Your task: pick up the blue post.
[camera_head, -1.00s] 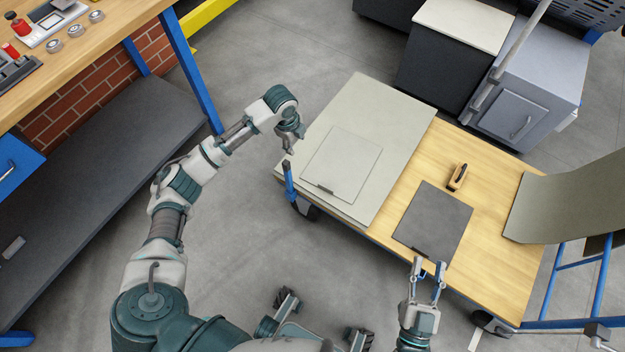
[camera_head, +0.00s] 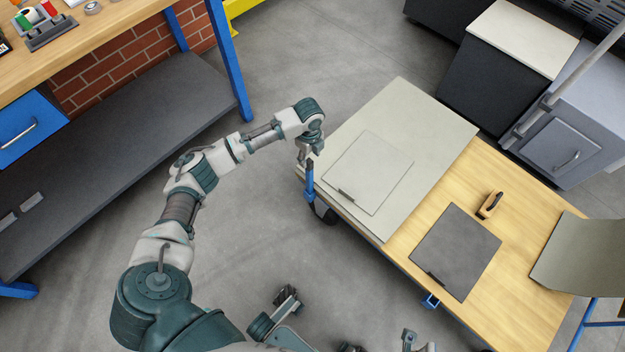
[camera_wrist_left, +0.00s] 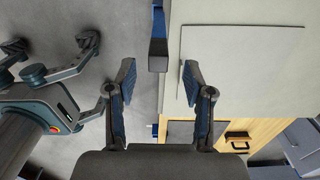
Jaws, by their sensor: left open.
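The blue post (camera_head: 310,181) stands upright at the near left corner of the wooden cart, with a dark top. In the wrist view, the blue post (camera_wrist_left: 158,38) lies just beyond the fingertips, roughly between the lines of the two fingers. My left gripper (camera_head: 306,154) is at the post's top in the head view, partly overlapping it. In the wrist view my left gripper (camera_wrist_left: 159,75) is open and empty, its fingers either side of a clear gap.
The wooden cart (camera_head: 530,290) bears a large pale sheet (camera_head: 425,125), a smaller pale panel (camera_head: 370,170), a dark panel (camera_head: 455,250) and a yellow-black tool (camera_head: 490,204). A workbench (camera_head: 110,40) with a dark lower shelf (camera_head: 120,165) stands left. Open floor lies between.

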